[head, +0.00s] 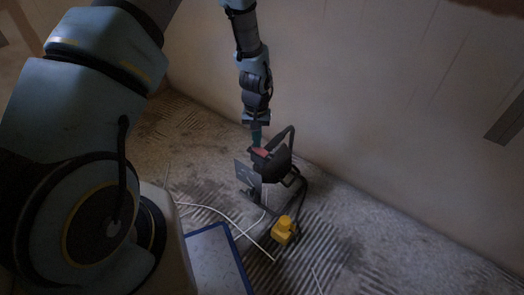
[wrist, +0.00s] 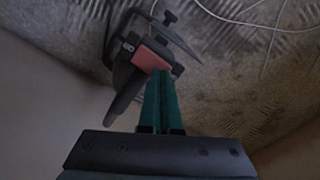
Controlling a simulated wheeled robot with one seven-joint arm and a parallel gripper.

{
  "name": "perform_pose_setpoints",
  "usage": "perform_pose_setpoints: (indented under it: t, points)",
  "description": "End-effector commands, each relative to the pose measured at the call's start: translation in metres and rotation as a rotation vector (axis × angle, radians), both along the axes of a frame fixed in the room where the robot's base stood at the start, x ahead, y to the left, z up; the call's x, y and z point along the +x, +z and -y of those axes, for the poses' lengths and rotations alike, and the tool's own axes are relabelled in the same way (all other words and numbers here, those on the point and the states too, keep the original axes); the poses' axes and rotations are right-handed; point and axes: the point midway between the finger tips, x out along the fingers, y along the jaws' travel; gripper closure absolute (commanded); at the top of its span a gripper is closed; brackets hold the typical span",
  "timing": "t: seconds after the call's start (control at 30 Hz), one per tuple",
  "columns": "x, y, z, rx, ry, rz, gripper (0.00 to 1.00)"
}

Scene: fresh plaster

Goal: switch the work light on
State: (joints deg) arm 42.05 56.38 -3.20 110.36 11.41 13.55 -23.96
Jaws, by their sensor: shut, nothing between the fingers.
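The work light (head: 272,167) is a black lamp with a handle and a red part (head: 261,152) on top. It stands on the floor near the wall, and no glow shows from it. My gripper (head: 256,143) points down at the red part from above. In the wrist view, the shut teal fingers (wrist: 163,76) end at the edge of the red part (wrist: 151,57) on the black body (wrist: 123,68). Whether they touch it cannot be told. The fingers hold nothing. The lamp's front is hidden in the wrist view.
A yellow block (head: 283,230) sits on the floor in front of the light, near a dark cable. White cables (head: 215,209) cross the floor. A blue-edged panel (head: 233,262) lies near my base. The pale wall (head: 350,110) is close behind the light. Floor at right is clear.

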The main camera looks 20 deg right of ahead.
Motion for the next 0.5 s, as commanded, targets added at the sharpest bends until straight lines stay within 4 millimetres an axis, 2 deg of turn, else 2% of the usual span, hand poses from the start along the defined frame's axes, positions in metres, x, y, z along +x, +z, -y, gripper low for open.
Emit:
perform_pose_setpoints:
  t: [0.5]
  points:
    - [-0.0002, -0.0081, 0.0000, 0.000, 0.000, 0.000, 1.00]
